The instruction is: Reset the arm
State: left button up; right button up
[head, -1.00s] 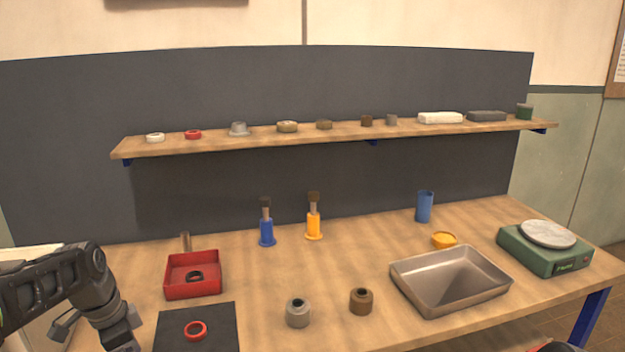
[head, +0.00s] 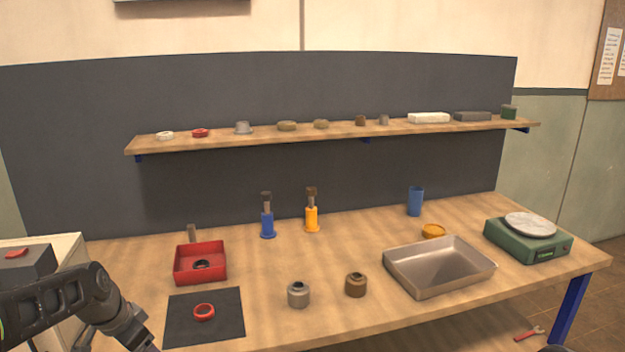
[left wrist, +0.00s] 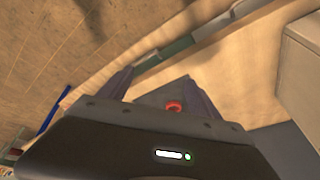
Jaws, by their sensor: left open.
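My left arm comes in at the lower left of the head view, with its gripper (head: 128,345) cut off by the bottom edge, left of the black mat. In the left wrist view my left gripper (left wrist: 152,98) is open, with nothing between its two dark fingers. Past the fingers are the black mat (left wrist: 160,97) and the red ring (left wrist: 174,106) lying on it. In the head view the ring (head: 204,312) lies on the mat (head: 232,330), apart from my gripper. My right gripper is not in view.
The wooden table holds a red box (head: 216,274) with a dark ring inside, two small jars, a blue brush holder (head: 267,225), an orange one (head: 312,220), a metal tray (head: 395,272) and a green scale (head: 565,248). A shelf (head: 220,140) with small parts runs above.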

pick_arm(q)
jog(key=w+d+f+n+t+h, duration=0.15)
jog(key=d+f+n, duration=0.35)
jog(key=d+f, duration=0.65)
jog(key=s+d+f+n, duration=0.1)
jog(key=s+d+f, duration=0.2)
jog(key=f, duration=0.3)
jog(key=s+d+f+n, duration=0.1)
jog(key=s+d+f, duration=0.1)
jog(key=d+f, duration=0.3)
jog(key=s+d+f+g, duration=0.1)
jog(key=s+d+f, duration=0.2)
jog(key=s, duration=0.4)
jog(key=s+d+f+g+h, duration=0.1)
jog(key=s+d+f+g, duration=0.1)
jog(key=s+d+f, duration=0.2)
jog(key=s+d+f+g+h, duration=0.1)
jog(key=s+d+f, duration=0.3)
jog(key=s, duration=0.6)
jog(key=shift+s+d+g, duration=0.2)
jog(key=shift+g, duration=0.25)
